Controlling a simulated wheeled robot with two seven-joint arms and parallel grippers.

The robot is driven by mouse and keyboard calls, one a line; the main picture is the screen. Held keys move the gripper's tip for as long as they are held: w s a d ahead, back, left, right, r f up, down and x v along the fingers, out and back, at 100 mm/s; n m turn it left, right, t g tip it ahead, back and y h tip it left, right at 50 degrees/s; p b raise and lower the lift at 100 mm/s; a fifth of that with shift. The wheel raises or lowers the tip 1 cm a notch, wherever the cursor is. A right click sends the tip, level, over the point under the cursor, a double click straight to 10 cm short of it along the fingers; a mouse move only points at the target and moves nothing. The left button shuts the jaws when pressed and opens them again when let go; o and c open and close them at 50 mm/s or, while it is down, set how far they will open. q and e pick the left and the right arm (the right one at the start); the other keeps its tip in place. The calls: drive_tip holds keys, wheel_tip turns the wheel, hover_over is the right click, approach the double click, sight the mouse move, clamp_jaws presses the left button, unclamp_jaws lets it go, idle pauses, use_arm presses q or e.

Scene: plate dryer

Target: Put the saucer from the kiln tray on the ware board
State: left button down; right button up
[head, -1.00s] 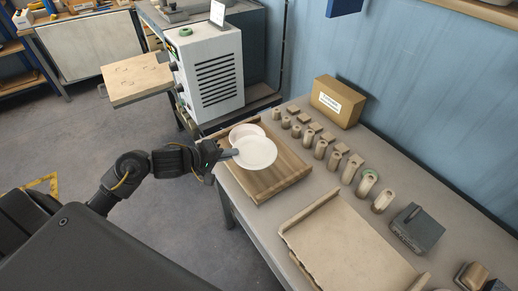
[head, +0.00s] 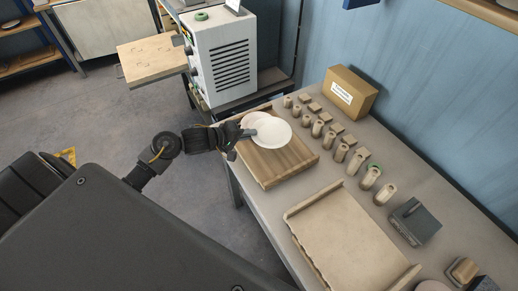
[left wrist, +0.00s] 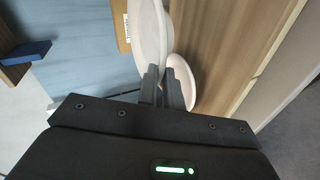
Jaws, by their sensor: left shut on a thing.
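My left gripper (head: 250,132) is shut on the edge of a white saucer (head: 273,133) and holds it over the wooden ware board (head: 285,165). In the left wrist view the held saucer (left wrist: 147,30) shows nearly edge-on between the fingers (left wrist: 160,85). A second, pinkish-white saucer (head: 255,118) lies at the far end of the board, partly hidden by the held one. It also shows in the left wrist view (left wrist: 182,80), beside the fingers. The gap under the held saucer cannot be judged well. The kiln tray (head: 150,63) sticks out from the kiln and looks empty. My right gripper is out of view.
The kiln (head: 222,62) stands behind the board. Rows of small clay pieces (head: 340,152) line the table right of it, with a cardboard box (head: 345,92) at the back. A beige tray (head: 350,240) lies nearer, and a dark grey block (head: 415,220) sits to its right.

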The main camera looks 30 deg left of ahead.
use_arm(q)
hover_over(258, 159)
drive_tip(key=f, duration=0.4)
drive_tip(key=shift+a+f, duration=0.15)
drive_tip(key=shift+a, duration=0.1)
drive_tip(key=f, duration=0.1)
drive_tip(key=f+p, duration=0.1)
drive_tip(key=f, duration=0.1)
drive_tip(key=shift+d, duration=0.3)
drive_tip(key=shift+f, duration=0.4)
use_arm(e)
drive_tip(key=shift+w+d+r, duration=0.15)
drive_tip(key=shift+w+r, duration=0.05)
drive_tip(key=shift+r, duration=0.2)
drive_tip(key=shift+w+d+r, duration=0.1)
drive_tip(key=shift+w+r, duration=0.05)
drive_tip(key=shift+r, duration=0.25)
use_arm(q)
drive_tip(key=c, duration=1.6)
unclamp_jaws()
drive_tip(key=shift+f, duration=0.1)
drive_tip(key=shift+o, duration=0.2)
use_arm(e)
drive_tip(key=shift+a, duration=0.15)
